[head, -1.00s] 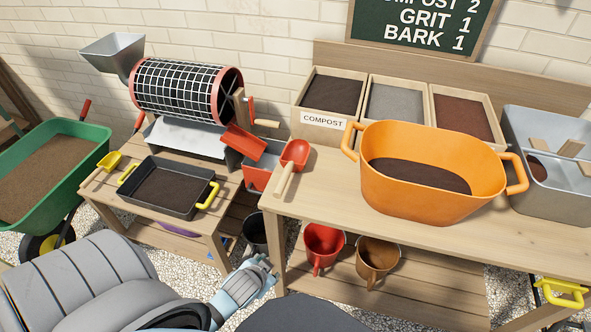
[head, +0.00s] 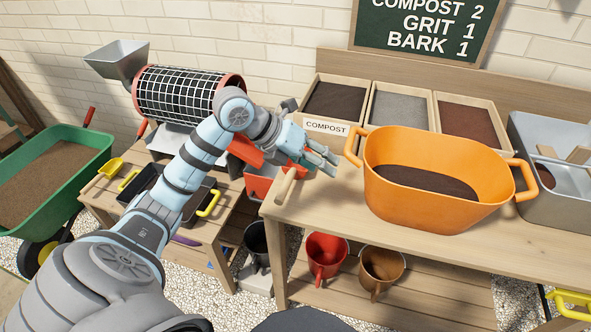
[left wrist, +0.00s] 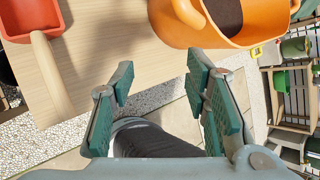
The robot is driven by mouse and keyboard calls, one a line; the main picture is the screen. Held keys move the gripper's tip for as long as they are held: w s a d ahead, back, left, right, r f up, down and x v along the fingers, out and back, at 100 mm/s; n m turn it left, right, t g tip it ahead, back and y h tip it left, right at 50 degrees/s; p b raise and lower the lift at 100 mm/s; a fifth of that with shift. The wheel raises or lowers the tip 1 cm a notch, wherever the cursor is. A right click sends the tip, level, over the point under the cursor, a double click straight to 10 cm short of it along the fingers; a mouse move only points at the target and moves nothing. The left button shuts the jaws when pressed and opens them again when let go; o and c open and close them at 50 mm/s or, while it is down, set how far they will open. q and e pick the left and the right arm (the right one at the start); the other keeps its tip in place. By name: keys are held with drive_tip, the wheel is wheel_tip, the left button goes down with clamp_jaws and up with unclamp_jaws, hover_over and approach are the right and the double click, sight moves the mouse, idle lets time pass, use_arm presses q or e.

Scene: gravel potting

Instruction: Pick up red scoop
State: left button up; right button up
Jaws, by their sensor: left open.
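The red scoop lies on the right-hand potting bench (head: 330,215), near its left end. My right gripper is not in view.
An orange tub (head: 415,210) with dark soil stands right of the scoop. The compost bin (head: 328,110) is behind. A rotary sieve (head: 180,95) and a yellow-handled tray (head: 208,203) are on the left table. The bench front between scoop and tub is clear.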

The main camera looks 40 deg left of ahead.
sight(287, 178)
use_arm(q)
drive_tip(key=s+a+n+g+y, duration=0.2)
drive_tip(key=a+y, duration=0.2)
drive_tip(key=a, duration=0.6)
drive_tip(key=shift+n+y, duration=0.3)
drive_tip(key=b+x, duration=0.1)
drive_tip(key=x, duration=0.3)
drive_tip(key=s+b+x, duration=0.1)
drive_tip(key=x, duration=0.9)
drive_tip(key=shift+s+a+f+b, duration=0.1)
drive_tip(key=shift+a+f+b, duration=0.2)
drive_tip(key=shift+f+b, duration=0.15)
clamp_jaws()
